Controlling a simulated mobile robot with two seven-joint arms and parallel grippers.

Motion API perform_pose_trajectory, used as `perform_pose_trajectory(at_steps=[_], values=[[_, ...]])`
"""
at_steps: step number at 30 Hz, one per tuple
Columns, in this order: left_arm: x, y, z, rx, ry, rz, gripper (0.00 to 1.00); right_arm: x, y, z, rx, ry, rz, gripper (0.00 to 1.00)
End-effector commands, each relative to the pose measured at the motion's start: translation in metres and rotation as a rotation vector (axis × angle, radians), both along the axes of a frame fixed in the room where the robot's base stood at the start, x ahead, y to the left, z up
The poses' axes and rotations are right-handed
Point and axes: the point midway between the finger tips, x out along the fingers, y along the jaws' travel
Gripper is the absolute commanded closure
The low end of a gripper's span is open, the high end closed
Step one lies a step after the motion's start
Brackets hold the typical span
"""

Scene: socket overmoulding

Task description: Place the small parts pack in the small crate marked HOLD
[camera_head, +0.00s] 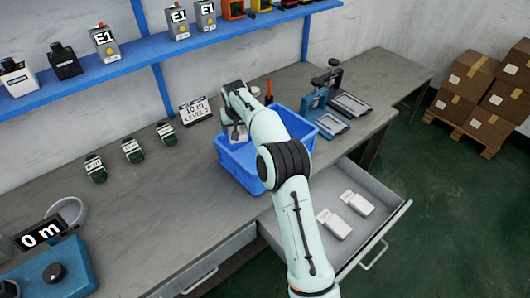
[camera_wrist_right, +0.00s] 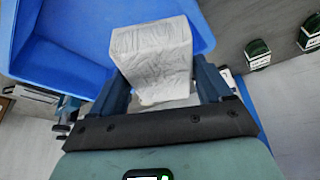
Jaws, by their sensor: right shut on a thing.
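My right gripper (camera_head: 236,128) is at the left end of the blue crate (camera_head: 236,168) on the bench, partly hidden by my own arm. In the right wrist view the gripper (camera_wrist_right: 160,78) is shut on a pale, crumpled-looking small parts pack (camera_wrist_right: 152,50). The pack shows against the inside of the blue crate (camera_wrist_right: 75,22) and overlaps its rim. I cannot tell whether it touches the crate. No HOLD marking can be read on the crate. My left gripper is not in view.
An open drawer (camera_head: 386,222) below the bench holds two white packs (camera_head: 345,212). A blue shelf (camera_head: 130,50) runs above.

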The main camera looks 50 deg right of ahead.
Motion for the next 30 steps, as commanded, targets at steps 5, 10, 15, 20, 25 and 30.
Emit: perform_pose_trajectory(at_steps=[5, 10, 15, 20, 25, 30], values=[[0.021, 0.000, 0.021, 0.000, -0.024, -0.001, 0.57, -0.014, -0.063, 0.010, -0.005, -0.011, -0.176, 0.58], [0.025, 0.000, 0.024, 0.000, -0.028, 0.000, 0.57, -0.025, -0.086, 0.006, -0.006, -0.011, -0.247, 0.58], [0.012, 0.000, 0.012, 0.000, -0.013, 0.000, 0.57, -0.028, -0.088, -0.031, -0.006, -0.005, -0.253, 0.58], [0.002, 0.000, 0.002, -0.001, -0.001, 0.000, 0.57, -0.029, -0.088, -0.075, -0.007, -0.005, -0.254, 0.58], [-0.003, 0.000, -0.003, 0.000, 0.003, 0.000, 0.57, -0.028, -0.087, -0.118, -0.005, -0.007, -0.252, 0.58], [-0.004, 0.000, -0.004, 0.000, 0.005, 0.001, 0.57, -0.026, -0.088, -0.143, -0.007, -0.011, -0.251, 0.58]])
